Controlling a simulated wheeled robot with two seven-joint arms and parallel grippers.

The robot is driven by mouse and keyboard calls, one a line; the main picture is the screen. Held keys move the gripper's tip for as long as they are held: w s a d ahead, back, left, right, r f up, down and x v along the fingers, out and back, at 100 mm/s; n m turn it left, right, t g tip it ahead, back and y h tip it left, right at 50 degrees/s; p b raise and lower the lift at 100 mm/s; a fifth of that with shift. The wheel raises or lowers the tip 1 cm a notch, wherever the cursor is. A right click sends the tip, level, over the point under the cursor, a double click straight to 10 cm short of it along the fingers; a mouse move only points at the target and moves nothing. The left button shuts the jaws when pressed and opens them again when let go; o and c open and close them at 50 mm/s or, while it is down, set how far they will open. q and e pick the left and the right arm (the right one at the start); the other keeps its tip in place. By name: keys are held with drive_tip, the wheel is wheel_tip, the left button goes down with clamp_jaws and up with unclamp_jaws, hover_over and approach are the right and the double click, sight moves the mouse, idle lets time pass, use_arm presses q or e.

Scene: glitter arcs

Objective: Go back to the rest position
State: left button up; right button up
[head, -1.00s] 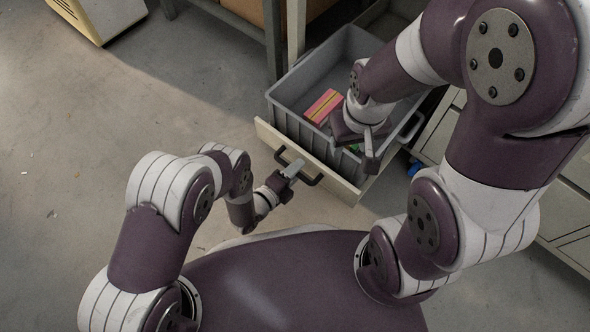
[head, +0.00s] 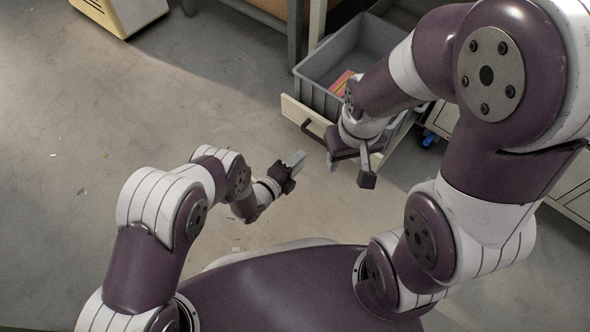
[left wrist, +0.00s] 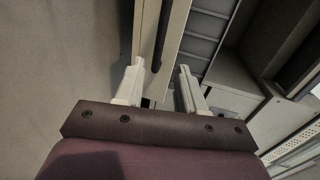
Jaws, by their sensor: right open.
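My left gripper (head: 296,158) is in the middle of the head view, in front of the drawer and apart from its handle. It also shows in the left wrist view (left wrist: 160,80), with its two pale fingers apart and nothing between them. My right gripper (head: 350,172) is open and empty, and in the head view it overlaps the drawer's front. My right forearm hides part of the drawer and of the bin in it.
The open drawer (head: 297,112) with a dark handle (head: 312,132) holds a grey bin (head: 316,97). A pink and yellow item (head: 341,80) lies in the bin, partly hidden. A pale cabinet (head: 122,14) stands at the far left.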

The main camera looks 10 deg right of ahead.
drive_tip(key=shift+s+a, duration=0.25)
idle(0.4)
